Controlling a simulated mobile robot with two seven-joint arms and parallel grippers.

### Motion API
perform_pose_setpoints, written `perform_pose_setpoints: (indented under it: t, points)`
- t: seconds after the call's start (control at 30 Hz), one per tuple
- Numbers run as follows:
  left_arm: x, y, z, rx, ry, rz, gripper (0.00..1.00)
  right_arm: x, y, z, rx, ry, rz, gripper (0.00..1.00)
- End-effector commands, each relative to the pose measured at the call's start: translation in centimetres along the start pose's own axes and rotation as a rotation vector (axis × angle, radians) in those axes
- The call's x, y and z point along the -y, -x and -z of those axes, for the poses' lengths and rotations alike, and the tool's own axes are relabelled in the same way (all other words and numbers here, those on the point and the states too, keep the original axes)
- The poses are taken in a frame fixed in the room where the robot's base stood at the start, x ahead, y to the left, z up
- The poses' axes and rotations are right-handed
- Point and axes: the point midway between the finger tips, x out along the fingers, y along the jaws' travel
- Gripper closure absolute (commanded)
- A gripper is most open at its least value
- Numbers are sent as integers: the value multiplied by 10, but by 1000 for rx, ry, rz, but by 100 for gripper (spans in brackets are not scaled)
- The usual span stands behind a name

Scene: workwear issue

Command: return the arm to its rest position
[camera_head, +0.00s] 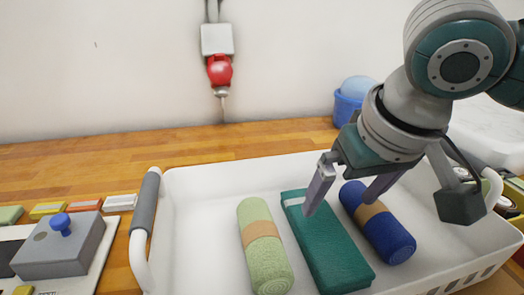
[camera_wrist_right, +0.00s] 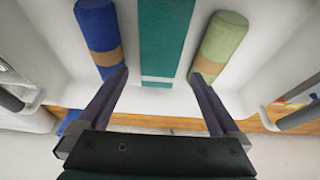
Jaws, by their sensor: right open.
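My right arm comes in from the right in the head view. Its gripper (camera_head: 345,190) is open and empty, above the far part of a white basket (camera_head: 190,215). In the right wrist view the two fingers (camera_wrist_right: 160,98) stand apart with nothing between them. A folded teal cloth (camera_head: 322,240) lies in the middle of the basket, between a rolled green towel (camera_head: 262,245) on the left and a rolled blue towel (camera_head: 385,230) on the right. Each roll has a tan band. My left gripper does not show in the head view.
A grey box with a blue knob (camera_head: 60,224) and several coloured blocks are left of the basket. A blue bucket (camera_head: 346,108) stands behind the basket. A red and grey fitting (camera_head: 219,70) hangs on the wall. The wooden counter (camera_head: 100,160) is clear behind the basket's left side.

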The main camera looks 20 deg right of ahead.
Motion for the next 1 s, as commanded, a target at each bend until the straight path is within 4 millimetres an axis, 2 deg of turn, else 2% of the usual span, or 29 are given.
perform_pose_setpoints:
  t: [0.1, 0.2, 0.73, 0.87, 1.0]
  points:
    - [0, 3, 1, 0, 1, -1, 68, 0, 14, 0, 0, 1, 0, 0]
    - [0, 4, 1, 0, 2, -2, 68, 0, 18, 0, 0, 1, 0, 0]
    - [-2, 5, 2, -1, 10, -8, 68, 4, 18, -4, 4, 14, 10, 0]
    - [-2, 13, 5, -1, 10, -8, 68, 29, 21, -26, 15, 104, 77, 0]
    - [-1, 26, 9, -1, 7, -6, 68, 61, 33, -66, 12, 232, 182, 0]
